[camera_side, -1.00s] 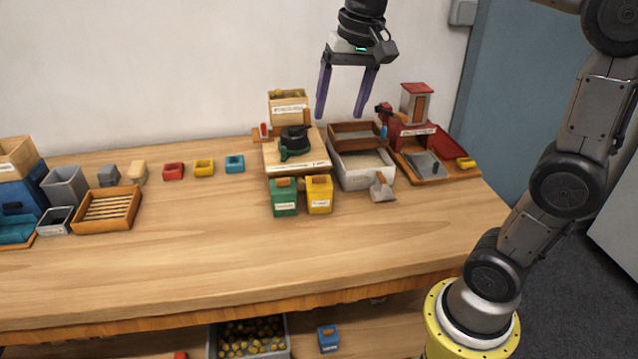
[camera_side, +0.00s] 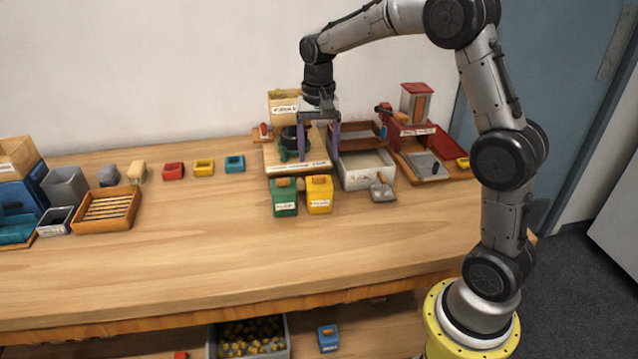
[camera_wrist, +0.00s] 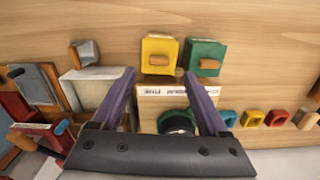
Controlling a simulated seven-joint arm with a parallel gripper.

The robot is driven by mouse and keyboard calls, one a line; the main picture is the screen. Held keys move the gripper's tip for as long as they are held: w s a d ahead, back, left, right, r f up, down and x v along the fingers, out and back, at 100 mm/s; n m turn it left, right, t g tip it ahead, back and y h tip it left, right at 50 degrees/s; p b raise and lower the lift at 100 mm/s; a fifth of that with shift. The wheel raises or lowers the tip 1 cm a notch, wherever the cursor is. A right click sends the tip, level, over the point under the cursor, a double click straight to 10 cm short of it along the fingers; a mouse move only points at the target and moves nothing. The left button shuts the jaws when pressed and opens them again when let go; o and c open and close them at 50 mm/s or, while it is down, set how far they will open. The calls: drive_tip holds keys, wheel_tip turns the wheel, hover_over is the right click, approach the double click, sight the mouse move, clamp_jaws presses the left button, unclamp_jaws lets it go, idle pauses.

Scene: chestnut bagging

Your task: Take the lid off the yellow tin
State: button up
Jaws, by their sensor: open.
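The yellow tin (camera_side: 319,198) stands upright near the middle of the table, with its lid on and a wooden knob on top. In the wrist view the yellow tin (camera_wrist: 159,48) shows from above, ahead of the fingers, with its knob toward me. The green tin (camera_side: 284,200) stands close on its left in the side view. My gripper (camera_side: 319,158) is open and empty, its purple fingers pointing down above and behind the tins. In the wrist view the gripper's two fingers (camera_wrist: 160,80) are spread wide, and nothing is between their tips but the board edge.
A wooden board with a black and green device (camera_side: 292,140) stands behind the tins. A white tray (camera_side: 366,170) and a metal scoop (camera_side: 382,188) are to the right. Small red, yellow and blue lids or boxes (camera_side: 204,167) lie left. The table front is clear.

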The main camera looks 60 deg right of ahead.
sight(319, 176)
drive_tip(key=shift+f, duration=3.15)
clamp_jaws()
